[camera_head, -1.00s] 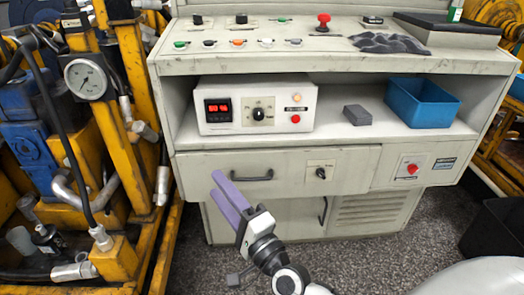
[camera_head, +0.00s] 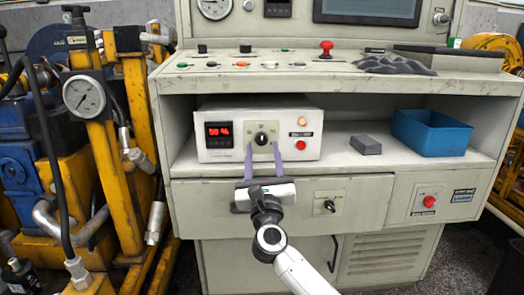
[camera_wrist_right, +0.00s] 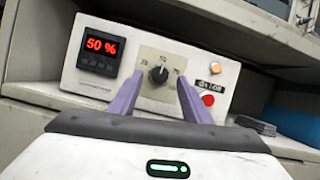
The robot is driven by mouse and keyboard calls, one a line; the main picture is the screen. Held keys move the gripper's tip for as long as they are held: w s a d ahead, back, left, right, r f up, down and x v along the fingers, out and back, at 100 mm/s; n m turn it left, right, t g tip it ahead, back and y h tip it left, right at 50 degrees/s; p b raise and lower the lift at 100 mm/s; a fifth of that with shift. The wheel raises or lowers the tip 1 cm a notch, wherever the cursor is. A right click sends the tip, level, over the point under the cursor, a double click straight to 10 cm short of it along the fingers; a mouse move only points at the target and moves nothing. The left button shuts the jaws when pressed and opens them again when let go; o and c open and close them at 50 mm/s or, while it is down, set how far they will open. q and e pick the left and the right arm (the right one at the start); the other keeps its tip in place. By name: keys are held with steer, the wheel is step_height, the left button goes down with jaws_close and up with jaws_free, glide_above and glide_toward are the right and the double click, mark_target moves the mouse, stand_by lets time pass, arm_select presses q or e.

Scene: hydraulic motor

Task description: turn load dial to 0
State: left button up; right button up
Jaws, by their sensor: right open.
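The load dial (camera_head: 262,139) is a black knob on a plate on the front of a white control box (camera_head: 225,115). In the right wrist view the dial (camera_wrist_right: 158,75) has its pointer up near the middle mark, and the red display (camera_wrist_right: 101,47) reads 50 %. My right gripper (camera_head: 263,155) is open, its two purple fingers pointing at the box just below and either side of the dial. In the right wrist view the fingers (camera_wrist_right: 157,98) flank the dial from below, with nothing between them. My left gripper is not in view.
The box stands on a shelf of a grey bench (camera_head: 380,85). A grey block (camera_head: 366,144) and a blue bin (camera_head: 431,132) sit to its right. The shelf's upper ledge overhangs the box. A drawer with another knob (camera_head: 329,207) is below.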

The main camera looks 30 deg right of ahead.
mark_target(261, 139)
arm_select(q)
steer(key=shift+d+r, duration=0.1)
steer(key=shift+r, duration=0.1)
arm_select(e)
steer(key=shift+x, duration=1.2)
steer(key=c, duration=1)
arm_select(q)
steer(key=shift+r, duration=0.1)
arm_select(e)
steer(key=shift+c, duration=0.2)
arm_select(q)
steer(key=shift+p, duration=0.4)
arm_select(e)
steer(key=shift+n, duration=0.4)
